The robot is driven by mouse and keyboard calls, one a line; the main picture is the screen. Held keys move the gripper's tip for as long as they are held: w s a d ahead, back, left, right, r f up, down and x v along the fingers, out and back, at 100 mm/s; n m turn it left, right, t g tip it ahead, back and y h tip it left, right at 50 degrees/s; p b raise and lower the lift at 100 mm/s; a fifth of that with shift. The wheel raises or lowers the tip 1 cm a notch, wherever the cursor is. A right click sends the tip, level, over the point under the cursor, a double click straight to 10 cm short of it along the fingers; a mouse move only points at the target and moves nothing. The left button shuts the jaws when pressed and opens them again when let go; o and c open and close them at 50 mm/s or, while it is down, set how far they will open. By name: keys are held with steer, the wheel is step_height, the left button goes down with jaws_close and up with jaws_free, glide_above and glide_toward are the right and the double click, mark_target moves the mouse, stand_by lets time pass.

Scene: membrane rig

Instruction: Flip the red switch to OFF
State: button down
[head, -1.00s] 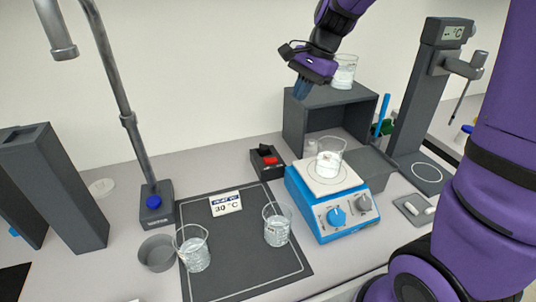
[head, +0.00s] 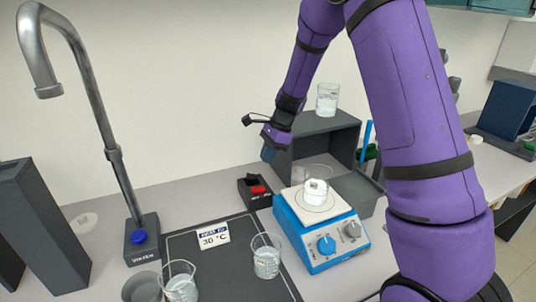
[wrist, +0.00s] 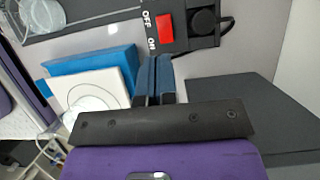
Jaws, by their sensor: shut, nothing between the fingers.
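The red switch (head: 258,189) sits on a small black box (head: 249,198) on the bench, left of the blue stirrer. In the wrist view the red switch (wrist: 165,29) lies just beyond my fingertips, with the labels OFF and ON beside it. Which way the switch is tilted I cannot tell. My gripper (head: 268,154) is above and slightly right of the switch box, pointing down. In the wrist view its blue fingers (wrist: 155,61) are shut together and empty, apart from the switch.
The blue stirrer (head: 326,242) with a beaker (head: 316,185) on its plate stands to the right. A grey open-fronted box (head: 326,128) behind it carries another beaker (head: 327,97). Two beakers and a temperature sign (head: 214,236) stand at the dark mat. A tap (head: 110,140) rises at left.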

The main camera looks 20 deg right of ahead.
mark_target(253, 189)
steer(key=x, duration=1)
steer(key=shift+f, duration=0.25)
steer(key=shift+a, duration=0.1)
